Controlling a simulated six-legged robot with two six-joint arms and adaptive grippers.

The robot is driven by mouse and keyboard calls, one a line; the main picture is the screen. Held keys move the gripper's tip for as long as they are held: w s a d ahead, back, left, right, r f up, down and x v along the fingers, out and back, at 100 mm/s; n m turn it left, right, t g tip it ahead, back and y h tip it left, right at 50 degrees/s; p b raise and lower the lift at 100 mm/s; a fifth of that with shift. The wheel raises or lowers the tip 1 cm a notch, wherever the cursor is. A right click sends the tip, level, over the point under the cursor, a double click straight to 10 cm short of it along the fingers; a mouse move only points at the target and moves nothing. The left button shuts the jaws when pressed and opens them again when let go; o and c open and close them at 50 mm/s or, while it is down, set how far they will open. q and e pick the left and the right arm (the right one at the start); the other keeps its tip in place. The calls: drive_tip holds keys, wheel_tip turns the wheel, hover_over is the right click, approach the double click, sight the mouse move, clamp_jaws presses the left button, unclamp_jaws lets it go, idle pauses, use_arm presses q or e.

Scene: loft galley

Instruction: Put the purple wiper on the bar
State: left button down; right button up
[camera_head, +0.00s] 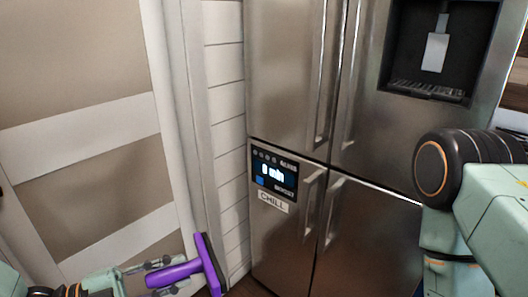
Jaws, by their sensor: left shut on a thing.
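The purple wiper (207,266) is at the bottom of the head view, left of centre. It has a T shape: a purple handle pointing left and a crosswise head with a dark strip along its edge. My left gripper (165,273) comes in from the lower left and is shut on the wiper's handle, with the wiper held in the air. My right arm shows at the right edge, but its gripper is out of view. No bar that I can identify is in view.
A steel fridge (285,75) with upright handles, a small display and a dispenser recess (440,50) stands ahead. A white-framed beige door or panel (80,80) is on the left, with white plank wall (224,120) between. Little floor shows.

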use_arm(q)
drive_tip(key=shift+w+a+f+n+t+y, duration=0.35)
drive_tip(key=shift+w+a+n+t+y, duration=0.4)
drive_tip(key=shift+t, duration=0.35)
drive_tip(key=shift+s+a, duration=0.1)
